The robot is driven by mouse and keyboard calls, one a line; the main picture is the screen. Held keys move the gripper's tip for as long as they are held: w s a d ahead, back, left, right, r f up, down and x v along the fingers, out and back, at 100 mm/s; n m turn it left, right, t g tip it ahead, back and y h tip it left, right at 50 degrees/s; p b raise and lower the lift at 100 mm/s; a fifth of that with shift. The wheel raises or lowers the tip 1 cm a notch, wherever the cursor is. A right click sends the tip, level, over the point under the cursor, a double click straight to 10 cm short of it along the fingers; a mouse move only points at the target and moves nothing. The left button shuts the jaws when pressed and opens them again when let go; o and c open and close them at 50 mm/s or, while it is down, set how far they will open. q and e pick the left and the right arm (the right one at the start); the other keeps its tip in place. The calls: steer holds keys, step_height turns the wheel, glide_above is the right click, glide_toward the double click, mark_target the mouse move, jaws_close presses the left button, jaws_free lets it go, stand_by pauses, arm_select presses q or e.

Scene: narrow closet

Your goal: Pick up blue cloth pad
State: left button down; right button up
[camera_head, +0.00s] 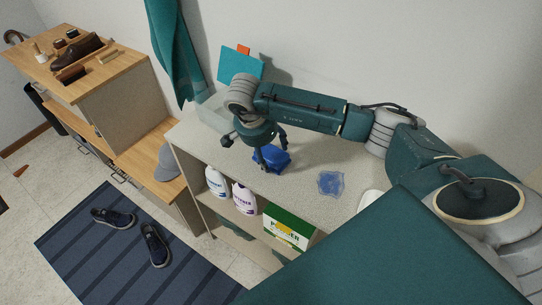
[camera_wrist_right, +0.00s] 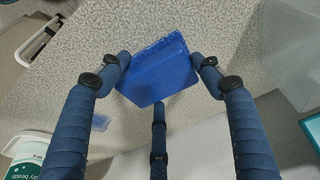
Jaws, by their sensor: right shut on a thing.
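The blue cloth pad (camera_head: 275,160) is at the top of the grey speckled shelf unit, partly hidden by my right gripper (camera_head: 264,158). In the right wrist view the pad (camera_wrist_right: 158,72) is a thick blue block between the fingers. Two fingers of my right gripper (camera_wrist_right: 160,62) press on its two sides and a third finger touches its near edge. The gripper is shut on the pad. Whether the pad touches the top or is slightly above it, I cannot tell. My left gripper is not in view.
A clear bin (camera_head: 213,112) and a teal box (camera_head: 240,64) stand behind. Bottles (camera_head: 244,198) and a green-white box (camera_head: 288,228) are on the shelf below. A teal cloth (camera_head: 176,55) hangs at left.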

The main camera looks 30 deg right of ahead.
steer(key=shift+d+r, duration=0.1)
steer(key=shift+r, duration=0.5)
step_height(320, 180, up, 8)
steer(key=b, duration=0.3)
steer(key=shift+f, duration=0.2)
step_height(320, 180, up, 11)
steer(key=p, duration=0.1)
glide_above(268, 153)
steer(key=shift+s, duration=0.15)
